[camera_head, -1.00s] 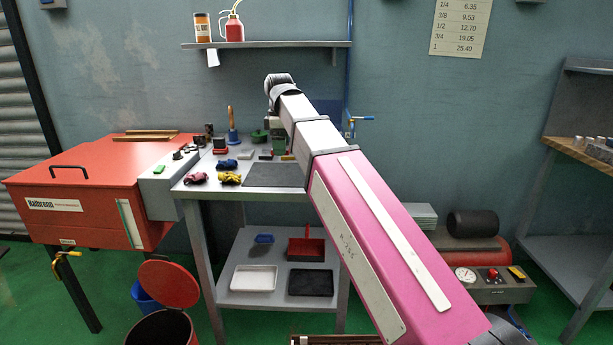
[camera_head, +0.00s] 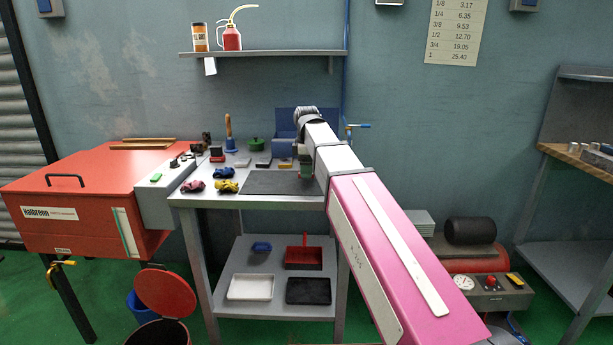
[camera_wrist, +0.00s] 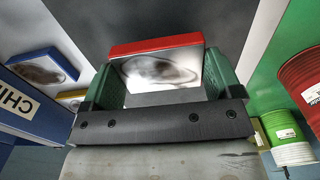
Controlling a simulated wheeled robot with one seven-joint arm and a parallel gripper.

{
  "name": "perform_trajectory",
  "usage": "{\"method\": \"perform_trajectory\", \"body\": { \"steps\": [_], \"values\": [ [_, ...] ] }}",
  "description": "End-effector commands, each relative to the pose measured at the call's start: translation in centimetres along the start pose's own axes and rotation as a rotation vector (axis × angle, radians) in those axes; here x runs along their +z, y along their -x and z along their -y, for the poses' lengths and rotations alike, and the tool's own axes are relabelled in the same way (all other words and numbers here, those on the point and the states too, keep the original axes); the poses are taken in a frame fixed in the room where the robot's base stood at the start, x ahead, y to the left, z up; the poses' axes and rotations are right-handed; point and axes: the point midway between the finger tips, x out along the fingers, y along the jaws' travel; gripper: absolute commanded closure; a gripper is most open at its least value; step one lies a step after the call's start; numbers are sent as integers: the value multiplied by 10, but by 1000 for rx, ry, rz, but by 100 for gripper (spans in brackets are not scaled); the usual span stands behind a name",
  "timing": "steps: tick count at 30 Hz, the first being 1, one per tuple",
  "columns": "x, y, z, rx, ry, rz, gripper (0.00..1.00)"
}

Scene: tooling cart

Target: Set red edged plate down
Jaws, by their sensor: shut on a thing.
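The red edged plate (camera_wrist: 158,68) is in the wrist view, a pale plate with a dark smudge and a red far edge. My gripper (camera_wrist: 165,88) has green fingers, one on each side of the plate, and is shut on it. Dark surface shows beyond the plate; I cannot tell whether the plate touches it. In the head view my gripper (camera_head: 305,168) is at the right end of the dark mat (camera_head: 270,183) on the grey bench. The plate cannot be made out there, where my arm hides part of the bench.
A blue edged plate (camera_wrist: 42,68) and a yellow edged one (camera_wrist: 72,100) lie left in the wrist view, beside a blue box (camera_wrist: 30,105). Red (camera_wrist: 305,82) and green (camera_wrist: 287,135) containers stand right. Gloves (camera_head: 226,187) lie left of the mat, whose middle is clear.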

Motion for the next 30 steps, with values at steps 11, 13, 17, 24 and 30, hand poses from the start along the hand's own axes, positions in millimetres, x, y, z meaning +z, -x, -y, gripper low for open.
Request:
{"method": "perform_trajectory", "body": {
  "steps": [11, 13, 17, 24, 30],
  "values": [
    [0, -28, 0, 1, 0, 0, 58],
    [0, -28, 0, 1, 0, 0, 58],
    [0, -29, 0, 1, 0, 0, 58],
    [0, -31, 0, 1, 0, 0, 0],
    [0, -26, 0, 1, 0, 0, 0]
  ]
}}
